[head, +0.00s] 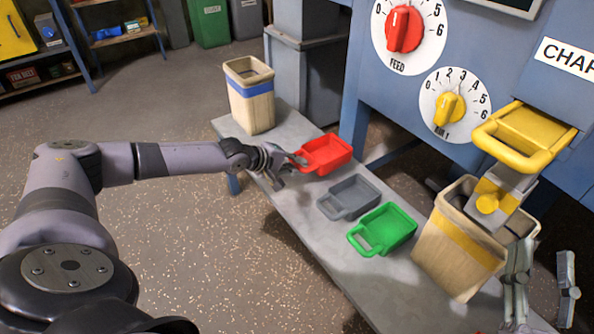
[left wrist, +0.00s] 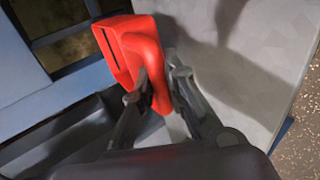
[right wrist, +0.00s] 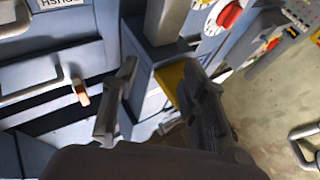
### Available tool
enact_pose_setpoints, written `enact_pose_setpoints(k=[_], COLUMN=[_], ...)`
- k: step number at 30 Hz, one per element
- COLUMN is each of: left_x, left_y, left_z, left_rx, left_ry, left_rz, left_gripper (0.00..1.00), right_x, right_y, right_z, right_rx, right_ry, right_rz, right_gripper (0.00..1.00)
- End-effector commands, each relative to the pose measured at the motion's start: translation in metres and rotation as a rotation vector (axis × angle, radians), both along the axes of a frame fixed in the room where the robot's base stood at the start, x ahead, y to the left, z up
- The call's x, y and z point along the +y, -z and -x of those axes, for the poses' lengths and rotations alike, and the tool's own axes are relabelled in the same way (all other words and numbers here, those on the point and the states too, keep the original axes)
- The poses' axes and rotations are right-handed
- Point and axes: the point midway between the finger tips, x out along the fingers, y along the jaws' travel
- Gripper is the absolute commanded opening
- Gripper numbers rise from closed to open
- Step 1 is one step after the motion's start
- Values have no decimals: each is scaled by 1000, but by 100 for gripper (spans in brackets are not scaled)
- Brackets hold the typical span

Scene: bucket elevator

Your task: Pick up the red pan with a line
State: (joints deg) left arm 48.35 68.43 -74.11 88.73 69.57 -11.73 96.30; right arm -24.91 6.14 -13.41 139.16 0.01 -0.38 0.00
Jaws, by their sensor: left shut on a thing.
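The red pan (head: 328,153) is on the far part of the grey bench, beyond the grey pan (head: 350,197) and the green pan (head: 388,228). My left gripper (head: 284,163) is at the red pan's handle, on its left side. In the left wrist view the fingers (left wrist: 162,82) are shut on the handle of the red pan (left wrist: 122,50), and a dark line shows on the pan. I cannot tell whether the pan touches the bench. My right gripper (head: 541,285) is at the lower right, open and empty; its spread fingers also show in the right wrist view (right wrist: 162,90).
The bench (head: 300,215) holds a blue-striped bin (head: 250,103) at its far end and a yellow-striped bin (head: 455,255) at its near end. A blue machine with dials and a yellow-handled chute (head: 525,133) stands along the right. The floor at left is open.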

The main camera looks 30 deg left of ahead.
Motion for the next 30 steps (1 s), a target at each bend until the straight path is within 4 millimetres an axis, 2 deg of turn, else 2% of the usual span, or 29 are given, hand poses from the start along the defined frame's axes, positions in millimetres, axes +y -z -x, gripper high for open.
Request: enact_pose_setpoints(k=[1,7,15,21,30], left_x=[0,0,0,0,0], left_y=[-14,-51,-98,-121,-133], left_z=[0,0,-1,-1,-1], left_rx=[-3,-4,-4,-3,-2], left_ry=[-1,0,0,1,1], left_rz=[0,-1,-1,-1,0], left_gripper=[0,0,0,0,0], right_x=[-1,-8,-24,-34,-40], right_y=[9,68,139,171,187], right_z=[-4,-11,11,34,49], right_rx=[74,391,776,966,1072], right_ry=[5,24,47,59,64], right_rz=[21,105,200,243,267], right_gripper=[40,40,40,40,40])
